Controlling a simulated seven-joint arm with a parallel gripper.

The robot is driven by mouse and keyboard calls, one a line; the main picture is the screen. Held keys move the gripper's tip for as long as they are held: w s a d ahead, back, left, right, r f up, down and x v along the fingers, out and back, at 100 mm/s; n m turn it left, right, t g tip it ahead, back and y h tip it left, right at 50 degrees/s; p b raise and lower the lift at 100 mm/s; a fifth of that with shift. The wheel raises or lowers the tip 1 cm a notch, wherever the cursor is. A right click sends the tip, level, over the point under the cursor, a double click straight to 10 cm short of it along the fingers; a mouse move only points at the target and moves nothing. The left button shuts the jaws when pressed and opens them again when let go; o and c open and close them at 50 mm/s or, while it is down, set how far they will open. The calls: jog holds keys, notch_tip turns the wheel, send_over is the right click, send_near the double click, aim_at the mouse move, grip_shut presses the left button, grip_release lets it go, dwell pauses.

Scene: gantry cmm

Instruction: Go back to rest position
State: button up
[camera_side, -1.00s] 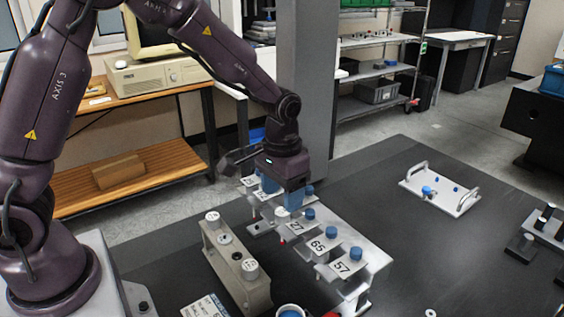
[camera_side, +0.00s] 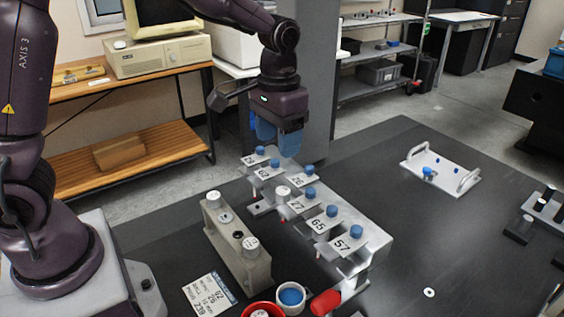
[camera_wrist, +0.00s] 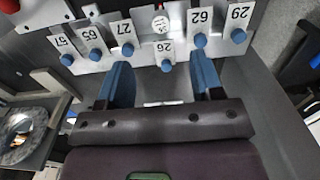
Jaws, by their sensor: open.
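My gripper (camera_side: 278,140) is raised above the far end of a grey rack in the side view, its blue fingers apart and nothing between them. In the wrist view my gripper (camera_wrist: 163,82) shows two blue fingers spread wide with a gap between. The rack (camera_side: 375,240) holds several numbered tags with blue knobs, among them 57 (camera_side: 347,246), 65 (camera_side: 319,226) and 27 (camera_side: 297,206). A white-topped round piece (camera_side: 283,192) sits in the rack; it also shows in the wrist view (camera_wrist: 160,23). The fingers are clear of the rack.
A beige block (camera_side: 240,258) with round pieces stands left of the rack. A white handled plate (camera_side: 440,172) is at right, with clear dark table between.

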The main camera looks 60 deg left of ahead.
jog(key=s+a+r+t, duration=0.1)
jog(key=s+r+t, duration=0.2)
jog(key=s, duration=0.6)
jog(key=s+a+r+t, duration=0.1)
jog(key=s+r+t, duration=0.1)
jog(key=s+r, duration=0.5)
jog(key=shift+s+t, duration=0.4)
jog(key=shift+s, duration=0.8)
